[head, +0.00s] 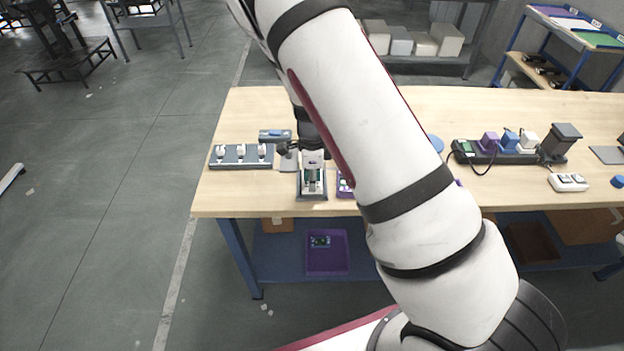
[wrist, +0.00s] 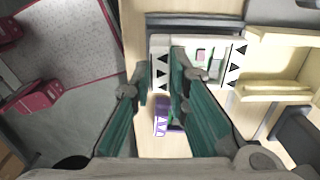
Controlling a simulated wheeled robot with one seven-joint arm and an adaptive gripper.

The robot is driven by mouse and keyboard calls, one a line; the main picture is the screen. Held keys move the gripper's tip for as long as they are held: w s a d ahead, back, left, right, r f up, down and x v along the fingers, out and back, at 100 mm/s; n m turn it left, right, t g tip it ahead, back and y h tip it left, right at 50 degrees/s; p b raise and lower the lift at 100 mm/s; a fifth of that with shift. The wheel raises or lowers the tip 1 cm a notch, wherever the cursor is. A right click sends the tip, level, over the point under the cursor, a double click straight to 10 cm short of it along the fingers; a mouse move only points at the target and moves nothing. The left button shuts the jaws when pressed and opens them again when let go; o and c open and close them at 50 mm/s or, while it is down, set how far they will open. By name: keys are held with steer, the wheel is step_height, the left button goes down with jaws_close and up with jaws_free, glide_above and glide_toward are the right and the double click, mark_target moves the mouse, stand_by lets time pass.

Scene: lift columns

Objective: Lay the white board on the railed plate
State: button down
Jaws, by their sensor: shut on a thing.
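The railed plate (head: 312,198) lies near the front edge of the bench, a dark grey base with pale parts and a green area on it. In the wrist view its grey edge (wrist: 195,20) shows behind white strips with black triangles. A white board (wrist: 205,45) with a pink square and green marks shows between these strips. My gripper (wrist: 161,66) has teal fingers and is shut on what seems to be the white board, just over the plate. The fingers hide part of it, and I cannot tell whether the board touches the plate. My arm partly covers this area in the head view.
A grey strip with white knobs (head: 241,156) lies left of the plate. A purple box (head: 345,186) is close on its right. A cream tray (wrist: 275,90) is beside the plate in the wrist view. A block row (head: 508,148) with a cable stands farther right.

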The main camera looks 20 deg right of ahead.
steer(key=shift+f, duration=0.5)
stand_by(1.1)
steer(key=c, duration=1.5)
jaws_free()
steer(key=shift+o, duration=0.7)
steer(key=o, duration=0.3)
steer(key=shift+r, duration=0.1)
steer(key=shift+r+p, duration=0.55)
steer(key=shift+r, duration=2.35)
